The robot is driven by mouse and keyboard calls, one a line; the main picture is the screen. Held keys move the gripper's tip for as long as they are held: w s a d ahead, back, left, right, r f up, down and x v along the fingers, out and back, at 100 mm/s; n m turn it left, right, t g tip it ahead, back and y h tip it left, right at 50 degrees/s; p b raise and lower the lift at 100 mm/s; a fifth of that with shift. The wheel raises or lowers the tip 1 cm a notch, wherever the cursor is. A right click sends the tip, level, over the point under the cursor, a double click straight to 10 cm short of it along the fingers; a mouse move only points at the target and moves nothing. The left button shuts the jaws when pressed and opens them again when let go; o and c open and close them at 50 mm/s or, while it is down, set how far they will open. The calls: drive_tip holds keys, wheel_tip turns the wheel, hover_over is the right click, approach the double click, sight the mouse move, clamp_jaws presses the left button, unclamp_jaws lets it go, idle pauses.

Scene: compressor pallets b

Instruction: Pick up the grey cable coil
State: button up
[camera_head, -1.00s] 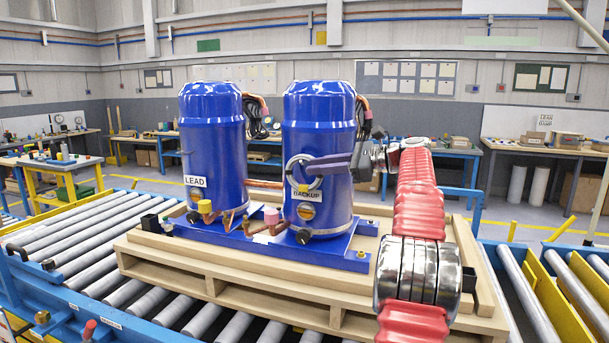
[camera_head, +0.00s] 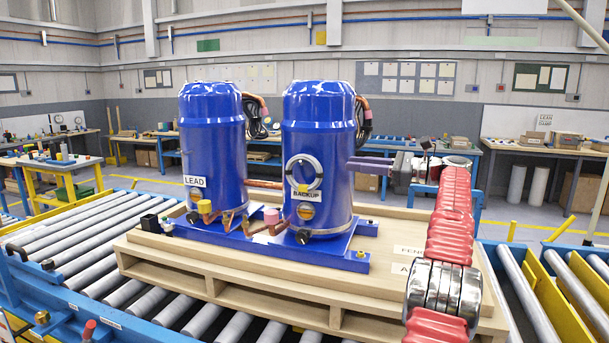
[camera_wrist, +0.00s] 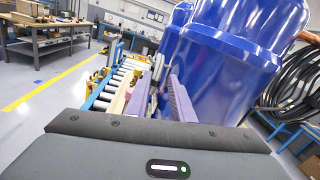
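A grey ring-shaped coil (camera_head: 303,156) hangs on the front of the blue compressor marked BACKUP (camera_head: 330,125), around and above its label. The blue compressor (camera_wrist: 225,75) rises close by on the right of that view. The fingers are apart from the coil.
A second blue compressor, marked LEAD (camera_head: 211,130), stands to the left. Both are on a wooden pallet (camera_head: 230,283) over a roller conveyor (camera_head: 90,255). Black cable loops (camera_head: 364,118) hang behind BACKUP and show in the wrist view (camera_wrist: 290,88). Copper pipes join the compressors.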

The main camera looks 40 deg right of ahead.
sight(316, 160)
drive_tip(key=x, duration=0.7)
drive_tip(key=shift+x, duration=2.65)
drive_tip(key=shift+d+f, duration=0.1)
drive_tip(key=shift+d, duration=0.05)
clamp_jaws()
